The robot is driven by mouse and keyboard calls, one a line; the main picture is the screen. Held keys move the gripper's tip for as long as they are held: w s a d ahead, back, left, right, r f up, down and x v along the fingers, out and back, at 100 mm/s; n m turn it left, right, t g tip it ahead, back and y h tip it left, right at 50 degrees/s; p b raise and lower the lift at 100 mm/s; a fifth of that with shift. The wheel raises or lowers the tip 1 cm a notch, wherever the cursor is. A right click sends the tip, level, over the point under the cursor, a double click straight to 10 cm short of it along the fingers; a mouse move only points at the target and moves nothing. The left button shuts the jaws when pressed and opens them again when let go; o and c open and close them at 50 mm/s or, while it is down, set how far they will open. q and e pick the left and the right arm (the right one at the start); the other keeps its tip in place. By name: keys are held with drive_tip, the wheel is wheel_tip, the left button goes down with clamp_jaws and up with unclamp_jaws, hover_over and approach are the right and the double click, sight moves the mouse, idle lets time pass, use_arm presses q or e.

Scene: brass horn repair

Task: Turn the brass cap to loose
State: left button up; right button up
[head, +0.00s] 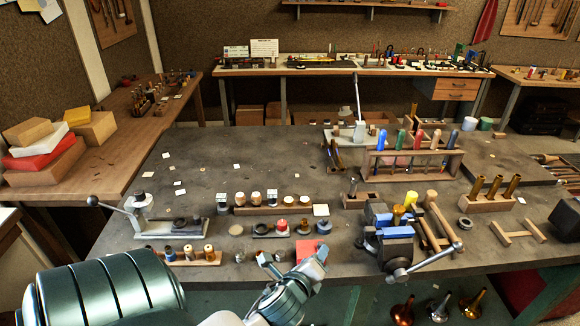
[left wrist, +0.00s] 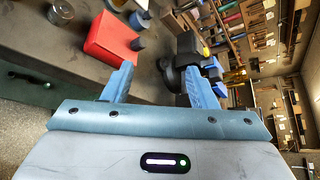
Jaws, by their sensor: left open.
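A bench vise (head: 397,252) with blue jaw pads stands at the front right of the grey bench. A yellow, brass-coloured piece (head: 398,213) stands upright at its jaws; it looks like the cap, but I cannot make out its edge or how it is seated. It also shows as a small yellow end in the left wrist view (left wrist: 206,51). My left gripper (head: 296,262) is over the bench's front edge, left of the vise and apart from it. Its two fingers (left wrist: 160,85) are spread with nothing between them. My right gripper is not in view.
A red block (left wrist: 110,38) lies close by my left gripper. Wooden holders with small parts stand behind it. The vise's handle (head: 425,262) sticks out towards the front right. A wooden rack (head: 410,165) with coloured handles stands behind the vise. The bench's middle is mostly clear.

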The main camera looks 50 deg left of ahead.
use_arm(q)
drive_tip(key=s+f+n+g, duration=0.3)
drive_tip(key=s+n, duration=0.2)
drive_tip(key=n, duration=0.1)
drive_tip(key=shift+d+f+n+h, duration=0.3)
drive_tip(key=shift+d+n+h, duration=0.1)
drive_tip(key=shift+d, duration=0.05)
